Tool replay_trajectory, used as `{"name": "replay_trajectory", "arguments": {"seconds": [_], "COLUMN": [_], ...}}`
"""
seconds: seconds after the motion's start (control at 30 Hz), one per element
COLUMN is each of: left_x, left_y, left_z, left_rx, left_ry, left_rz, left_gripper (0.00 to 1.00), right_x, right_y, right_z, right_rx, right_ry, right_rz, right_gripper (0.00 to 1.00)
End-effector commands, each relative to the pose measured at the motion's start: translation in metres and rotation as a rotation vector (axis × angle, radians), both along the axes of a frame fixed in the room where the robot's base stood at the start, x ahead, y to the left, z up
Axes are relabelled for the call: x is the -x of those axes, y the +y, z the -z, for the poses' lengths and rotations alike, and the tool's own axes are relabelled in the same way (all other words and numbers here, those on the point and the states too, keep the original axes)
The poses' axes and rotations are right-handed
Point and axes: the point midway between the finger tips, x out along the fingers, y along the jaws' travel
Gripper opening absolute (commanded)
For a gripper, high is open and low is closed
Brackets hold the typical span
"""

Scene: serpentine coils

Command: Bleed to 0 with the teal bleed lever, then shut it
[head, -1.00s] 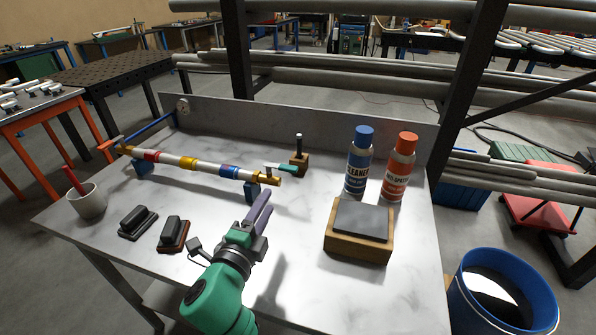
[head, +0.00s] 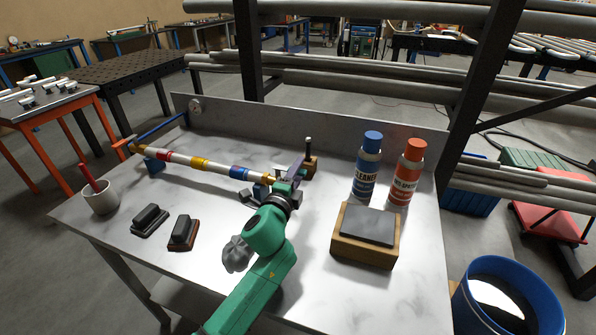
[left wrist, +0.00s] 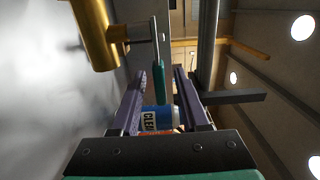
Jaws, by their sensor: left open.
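The pipe (head: 184,159) with red, yellow and blue bands lies on blue supports across the table; its gold end fitting (left wrist: 95,35) is large in the left wrist view. From it a silver stem carries the teal bleed lever (left wrist: 158,82). My left gripper (head: 294,170) is open at this end of the pipe and hides most of the lever in the head view. In the left wrist view the lever shows between the two purple fingers (left wrist: 160,76), with gaps on both sides. A round gauge (head: 196,106) is on the back panel; its reading is too small to tell.
A wooden block with a black-and-white post (head: 309,160) stands just behind my gripper. Blue (head: 368,165) and orange (head: 407,172) spray cans and a grey-topped wooden block (head: 366,237) stand right. A cup (head: 101,198) and two dark blocks (head: 150,219) are left.

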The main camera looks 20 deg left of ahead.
Motion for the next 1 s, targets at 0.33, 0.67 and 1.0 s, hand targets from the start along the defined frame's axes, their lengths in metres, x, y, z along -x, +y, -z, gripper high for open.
{"name": "replay_trajectory", "arguments": {"seconds": [0.33,0.67,1.0], "left_x": [0.0007,0.0009,0.001], "left_y": [0.0,0.0,0.0], "left_z": [0.0003,0.0008,0.0012], "left_rx": [0.0,0.0,0.0], "left_ry": [0.0,0.001,0.002], "left_rz": [0.0,0.0,0.0], "left_gripper": [0.0,0.0,0.0], "right_x": [0.0011,0.0024,0.003], "right_y": [-0.0006,-0.001,-0.0012], "right_z": [0.0002,0.0003,0.0004], "right_rx": [0.001,0.002,0.002], "right_ry": [0.002,0.004,0.005], "right_rz": [0.0,0.0,-0.001], "right_gripper": [0.55,0.55,0.55]}}
